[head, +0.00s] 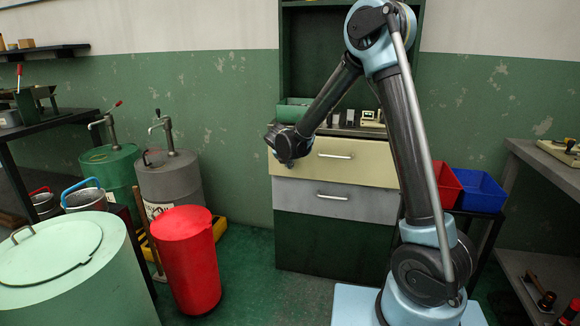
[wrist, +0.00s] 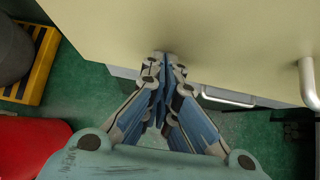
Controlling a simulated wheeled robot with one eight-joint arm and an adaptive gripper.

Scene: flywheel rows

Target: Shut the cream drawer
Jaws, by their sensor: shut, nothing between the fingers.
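The cream drawer (head: 365,163) is the top drawer of the green cabinet, with a pale bar handle (head: 334,156). Its front stands out past the grey drawer below, so it looks partly open. In the wrist view the cream front (wrist: 225,45) fills the top, with its handle (wrist: 308,83) at the right edge. My gripper (head: 287,150) is at the left part of the cream front. In the wrist view my gripper (wrist: 164,62) is shut and empty, its fingertips at the cream front, left of the handle. I cannot tell whether they touch it.
The grey drawer (head: 290,192) sits below the cream one. A red bin (head: 187,262), a grey drum (head: 172,182) and a green drum (head: 110,168) stand to the left. Red and blue bins (head: 480,190) are at the right. The floor before the cabinet is clear.

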